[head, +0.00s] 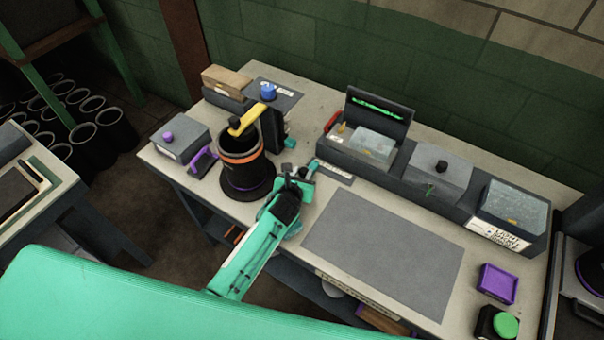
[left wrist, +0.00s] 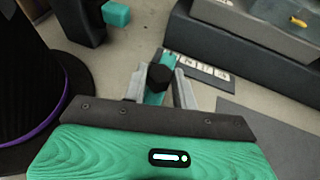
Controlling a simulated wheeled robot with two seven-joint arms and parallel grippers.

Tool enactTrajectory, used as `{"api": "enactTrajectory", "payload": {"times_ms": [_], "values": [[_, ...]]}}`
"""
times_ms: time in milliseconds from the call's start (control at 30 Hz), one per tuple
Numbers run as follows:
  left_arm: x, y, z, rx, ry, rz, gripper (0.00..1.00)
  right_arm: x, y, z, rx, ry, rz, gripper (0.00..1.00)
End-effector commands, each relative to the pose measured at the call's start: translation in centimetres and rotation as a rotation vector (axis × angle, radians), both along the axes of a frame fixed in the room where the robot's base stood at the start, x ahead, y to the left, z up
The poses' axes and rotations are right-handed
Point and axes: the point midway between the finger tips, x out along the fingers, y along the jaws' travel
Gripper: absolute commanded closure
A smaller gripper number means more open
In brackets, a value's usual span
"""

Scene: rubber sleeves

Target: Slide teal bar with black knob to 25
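The teal bar (left wrist: 168,61) lies over a pale scale strip (left wrist: 206,69) with dark marks; I cannot read the numbers or the bar's setting. The black knob (left wrist: 160,77) stands on the bar. My left gripper (left wrist: 160,84) has one grey finger on each side of the knob, close against it, and appears shut on it. In the head view my left gripper (head: 302,174) is over the left end of the scale strip (head: 335,173) and largely hides the knob. The teal bar's end (head: 329,167) shows just beyond the fingers. My right gripper is not in view.
A black cylinder (head: 242,172) with an orange band stands left of my gripper. A row of grey boxes (head: 439,167) runs along the back right. A grey mat (head: 385,240) lies flat and clear at right. A purple tray (head: 497,284) and green button (head: 505,325) are farther right.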

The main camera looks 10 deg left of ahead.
Motion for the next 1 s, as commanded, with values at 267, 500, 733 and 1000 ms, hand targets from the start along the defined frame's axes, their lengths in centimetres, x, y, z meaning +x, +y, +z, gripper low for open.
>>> {"api": "enactTrajectory", "payload": {"times_ms": [267,500,733,1000], "values": [[-0.1,-0.2,0.0,0.000,0.001,-0.001,1.00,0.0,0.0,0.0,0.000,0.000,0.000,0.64],[-1.7,-4.5,-0.2,-0.001,0.004,-0.004,1.00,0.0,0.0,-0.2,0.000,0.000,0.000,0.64],[-3.5,-9.4,-0.2,0.001,0.004,-0.002,1.00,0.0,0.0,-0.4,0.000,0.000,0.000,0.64],[-4.0,-10.7,-0.1,-0.002,0.002,-0.001,1.00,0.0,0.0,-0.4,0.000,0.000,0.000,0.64]]}}
